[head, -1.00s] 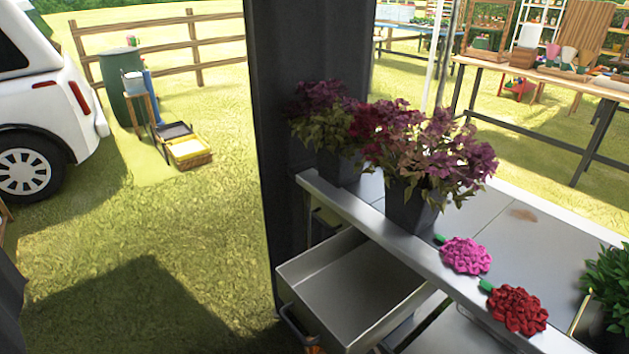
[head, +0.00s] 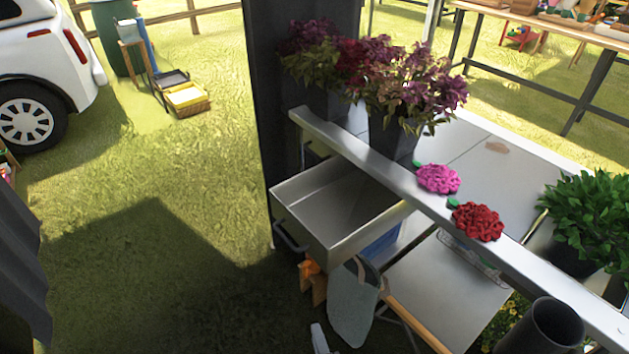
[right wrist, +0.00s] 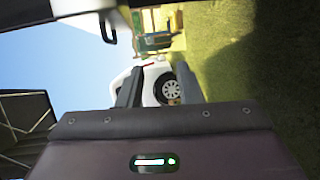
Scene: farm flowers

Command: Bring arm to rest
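My right gripper (right wrist: 158,72) shows in the right wrist view with its two dark fingers apart and nothing between them. Behind the gap are a white car and grass, well beyond the fingers. In the head view I cannot clearly make out the right gripper. My left gripper is not in view. In the head view, a pink flower (head: 438,179) and a red flower (head: 478,222) lie on the front ledge of the metal table (head: 500,175). An open, empty drawer (head: 330,205) sticks out from the table's left end.
Potted purple flowers (head: 398,135) stand at the table's back left. A leafy green plant (head: 590,215) is at the right, with a dark cylindrical pot (head: 548,328) in front. A grey-blue bag (head: 353,303) hangs below the drawer. Open grass (head: 140,260) lies to the left.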

